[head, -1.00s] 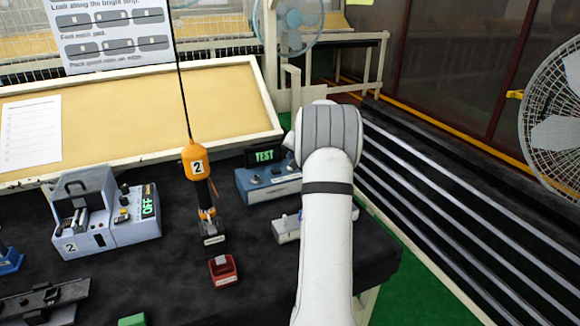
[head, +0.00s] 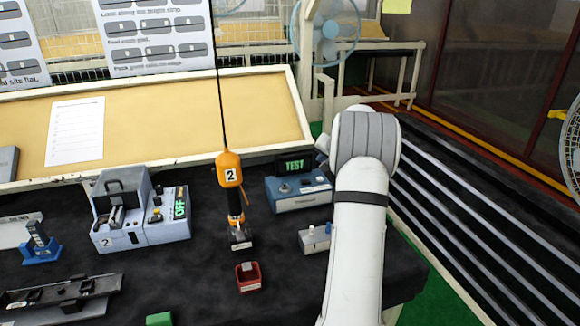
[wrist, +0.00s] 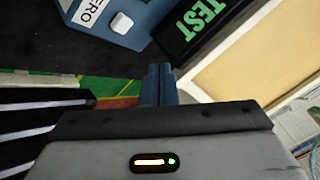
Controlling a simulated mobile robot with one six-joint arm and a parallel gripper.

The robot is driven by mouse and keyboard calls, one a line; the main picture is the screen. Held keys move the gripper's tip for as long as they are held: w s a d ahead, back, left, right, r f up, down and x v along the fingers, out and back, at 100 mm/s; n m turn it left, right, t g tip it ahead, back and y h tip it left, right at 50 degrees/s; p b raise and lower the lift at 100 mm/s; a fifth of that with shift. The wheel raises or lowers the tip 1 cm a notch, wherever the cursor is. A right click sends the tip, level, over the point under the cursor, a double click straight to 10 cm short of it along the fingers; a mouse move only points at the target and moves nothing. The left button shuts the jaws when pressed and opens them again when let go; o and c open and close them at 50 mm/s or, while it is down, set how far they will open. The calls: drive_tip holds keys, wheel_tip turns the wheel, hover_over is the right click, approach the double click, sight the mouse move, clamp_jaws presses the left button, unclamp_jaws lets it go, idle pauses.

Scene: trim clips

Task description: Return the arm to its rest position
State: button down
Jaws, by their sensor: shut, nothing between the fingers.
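My arm rises from the bottom of the head view, a white link with a grey ribbed joint at its top. In the head view the gripper itself is hidden behind that joint. In the wrist view my gripper (wrist: 158,80) shows its two blue-grey fingers side by side, shut with nothing between them. The fingertips are near the blue box with the green TEST display (head: 300,188). That display also shows in the wrist view (wrist: 203,20). I cannot tell how far apart they are.
A slanted tan board (head: 200,115) backs the bench. Black steps with pale edges lie to the right.

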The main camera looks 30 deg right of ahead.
drive_tip(key=s+a+r+n+g+y, duration=0.1)
drive_tip(key=s+a+r+n, duration=0.2)
drive_tip(key=a, duration=0.6)
drive_tip(key=s+a+r+n+g+y, duration=0.15)
drive_tip(key=s+a, duration=0.25)
drive_tip(key=a, duration=0.6)
drive_tip(key=s+a+r+n+g, duration=0.1)
drive_tip(key=s+a+r, duration=0.3)
drive_tip(key=a, duration=0.5)
drive_tip(key=s+a+f+n+g, duration=0.1)
drive_tip(key=s+a, duration=0.3)
drive_tip(key=s, duration=0.4)
drive_tip(key=s+a+f+n+h, duration=0.1)
drive_tip(key=s+a+n, duration=0.1)
drive_tip(key=s+a, duration=0.3)
drive_tip(key=s+a+f+n+g, duration=0.1)
drive_tip(key=s+a, duration=0.3)
drive_tip(key=s, duration=0.9)
drive_tip(key=shift+s+a+f+n+g, duration=0.15)
drive_tip(key=shift+a+f+n+g, duration=0.2)
drive_tip(key=shift+f+n, duration=0.25)
